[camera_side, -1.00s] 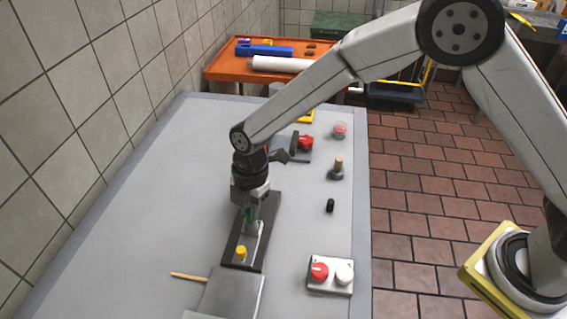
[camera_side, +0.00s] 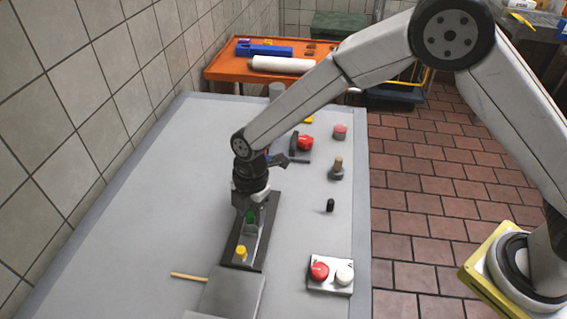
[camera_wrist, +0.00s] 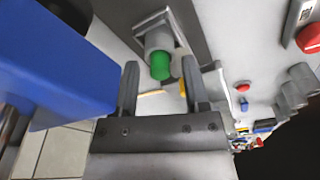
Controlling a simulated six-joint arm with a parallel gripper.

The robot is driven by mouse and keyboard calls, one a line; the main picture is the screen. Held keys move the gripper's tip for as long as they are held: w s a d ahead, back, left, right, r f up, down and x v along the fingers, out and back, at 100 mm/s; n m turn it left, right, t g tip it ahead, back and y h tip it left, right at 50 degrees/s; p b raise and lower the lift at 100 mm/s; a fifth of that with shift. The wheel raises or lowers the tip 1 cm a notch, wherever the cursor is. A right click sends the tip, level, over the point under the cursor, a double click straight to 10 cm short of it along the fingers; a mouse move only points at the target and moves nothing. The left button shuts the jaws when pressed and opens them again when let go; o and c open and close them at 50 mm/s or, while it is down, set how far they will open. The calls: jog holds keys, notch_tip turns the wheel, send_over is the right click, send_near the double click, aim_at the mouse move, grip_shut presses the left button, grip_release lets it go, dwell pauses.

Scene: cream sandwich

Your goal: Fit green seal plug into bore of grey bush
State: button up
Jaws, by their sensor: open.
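The green seal plug (camera_wrist: 160,66) stands out of the end of a grey cylinder, the grey bush (camera_wrist: 158,40), in the wrist view. How deep it sits in the bore cannot be seen. In the side view the green plug (camera_side: 250,217) shows just under my gripper (camera_side: 254,207), over the dark base plate. My gripper in the wrist view (camera_wrist: 160,76) is open. The plug shows between its two fingertips with a gap on each side, and I see no contact.
A yellow knob (camera_side: 241,253) stands on the near end of the dark plate (camera_side: 237,263). A red-and-white button box (camera_side: 331,275) is at the front right, and a small black cylinder (camera_side: 330,205) behind it. A large blue shape (camera_wrist: 60,75) fills the wrist view's left.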

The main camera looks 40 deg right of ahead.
jog(key=shift+r, duration=0.1)
notch_tip(320, 180, up, 12)
jog(key=d, duration=0.1)
jog(key=shift+w+d, duration=0.3)
jog(key=shift+d, duration=0.05)
jog(key=shift+d, duration=0.1)
dwell(0.7)
jog(key=s+d+f+m+t, duration=0.1)
jog(key=s+d+m, duration=0.3)
jog(key=d+m, duration=0.3)
jog(key=s+d+f+m+t+h, duration=0.1)
jog(key=s+d+m, duration=0.4)
jog(key=d+m, duration=0.3)
jog(key=s+d+f+m+t, duration=0.1)
jog(key=s+d+m, duration=0.4)
jog(key=d, duration=0.5)
jog(key=shift+s+d+m, duration=0.2)
jog(key=shift+s+m, duration=0.05)
jog(key=shift+m, duration=0.95)
